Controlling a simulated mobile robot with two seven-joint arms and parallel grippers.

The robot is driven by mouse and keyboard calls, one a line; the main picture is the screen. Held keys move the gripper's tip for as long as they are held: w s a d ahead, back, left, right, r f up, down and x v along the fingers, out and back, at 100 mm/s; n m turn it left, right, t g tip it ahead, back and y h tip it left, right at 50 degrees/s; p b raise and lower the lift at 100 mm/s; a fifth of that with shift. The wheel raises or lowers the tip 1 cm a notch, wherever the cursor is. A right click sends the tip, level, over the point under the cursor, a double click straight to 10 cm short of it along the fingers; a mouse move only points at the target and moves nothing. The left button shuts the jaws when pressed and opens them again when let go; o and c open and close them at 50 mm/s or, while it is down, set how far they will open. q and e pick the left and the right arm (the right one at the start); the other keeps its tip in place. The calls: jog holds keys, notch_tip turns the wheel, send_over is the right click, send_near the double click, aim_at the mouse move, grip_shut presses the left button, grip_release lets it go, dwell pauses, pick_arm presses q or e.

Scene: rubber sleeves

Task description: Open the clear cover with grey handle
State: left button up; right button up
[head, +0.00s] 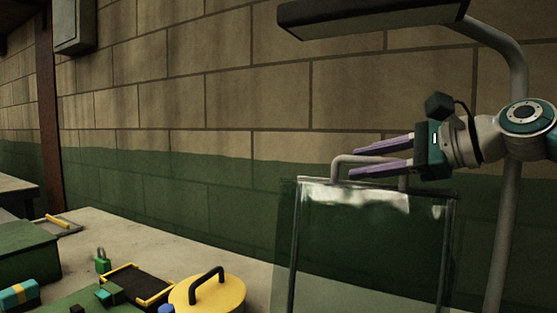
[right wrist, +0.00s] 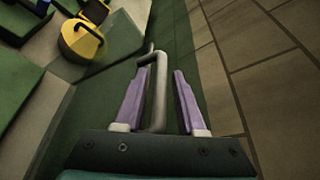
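The clear cover (head: 370,200) is a transparent panel at the right of the head view. It appears upright, with bright glare near its top edge, and its lower part runs out of the picture. A grey bar handle (head: 338,166) sits at its top edge; it also shows in the right wrist view (right wrist: 158,95). My right gripper (head: 353,163) reaches in from the right with its purple fingers on either side of the handle. In the right wrist view its fingers (right wrist: 156,72) are apart, with a gap on each side of the bar. My left gripper is out of view.
A lamp (head: 370,14) on a curved grey post (head: 508,180) stands above and behind. On the table at lower left are a yellow round lid (head: 230,298) with a black handle, a black tray (head: 140,285) and a green padlock (head: 103,262). A block wall is behind.

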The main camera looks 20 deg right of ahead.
grip_shut()
dwell(1.2)
